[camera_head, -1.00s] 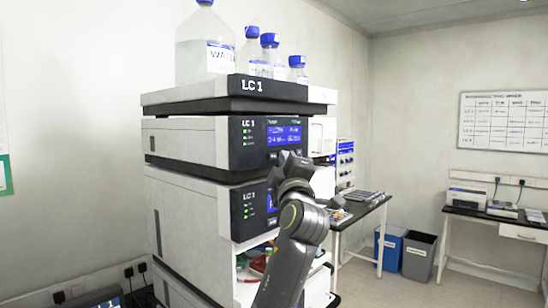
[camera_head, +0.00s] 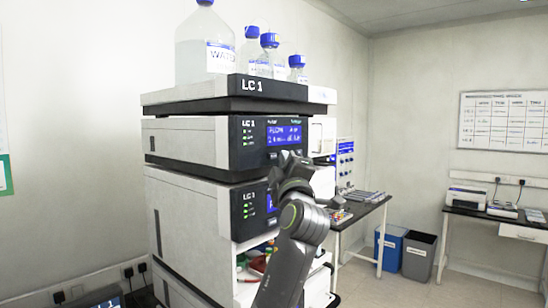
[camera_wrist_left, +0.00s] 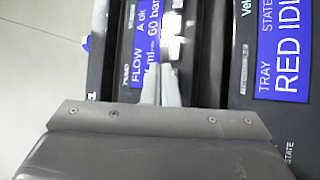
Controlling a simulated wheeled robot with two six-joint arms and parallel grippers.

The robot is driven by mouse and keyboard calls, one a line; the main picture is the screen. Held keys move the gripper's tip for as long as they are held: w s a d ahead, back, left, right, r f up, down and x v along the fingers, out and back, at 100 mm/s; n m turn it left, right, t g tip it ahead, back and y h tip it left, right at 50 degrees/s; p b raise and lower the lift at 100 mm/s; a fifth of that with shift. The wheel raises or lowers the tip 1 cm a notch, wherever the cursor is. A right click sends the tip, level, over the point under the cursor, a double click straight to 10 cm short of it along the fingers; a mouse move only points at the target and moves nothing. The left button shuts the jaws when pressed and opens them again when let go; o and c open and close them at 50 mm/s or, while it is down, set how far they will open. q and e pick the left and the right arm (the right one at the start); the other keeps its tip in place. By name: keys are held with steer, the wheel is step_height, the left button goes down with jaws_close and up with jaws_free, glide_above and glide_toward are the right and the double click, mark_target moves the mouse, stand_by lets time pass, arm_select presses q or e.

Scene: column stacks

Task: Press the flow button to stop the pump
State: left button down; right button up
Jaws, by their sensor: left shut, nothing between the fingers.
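The pump module (camera_head: 190,142) is the upper LC 1 unit in the stack, with a dark front panel and a lit blue display (camera_head: 284,133) reading FLOW. The display also shows in the left wrist view (camera_wrist_left: 138,50), turned on its side, with a FLOW line and a bar value. My left gripper (camera_head: 287,160) is in front of the panel, just below the display. Its thin fingers (camera_wrist_left: 157,72) are shut and empty, pointing at the pump panel. Contact cannot be told. The flow button is not clearly visible; my gripper covers part of the panel. My right gripper is not in view.
A lower LC 1 module (camera_head: 190,205) sits under the pump; its blue screen (camera_wrist_left: 285,50) reads TRAY and RED IDLE. A tray (camera_head: 245,88) with several blue-capped bottles (camera_head: 205,45) tops the stack. A bench (camera_head: 365,208) and bins (camera_head: 418,255) stand to the right.

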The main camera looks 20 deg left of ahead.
arm_select(q)
steer(key=shift+a, duration=0.2)
steer(key=shift+w+a, duration=0.15)
steer(key=shift+a, duration=0.1)
steer(key=shift+w+a+b, duration=0.15)
steer(key=shift+a+b, duration=0.15)
steer(key=shift+a, duration=0.05)
stand_by(0.9)
steer(key=shift+d, duration=0.15)
steer(key=shift+s+d+b, duration=0.35)
steer(key=shift+d+b, duration=0.15)
steer(key=shift+d, duration=0.15)
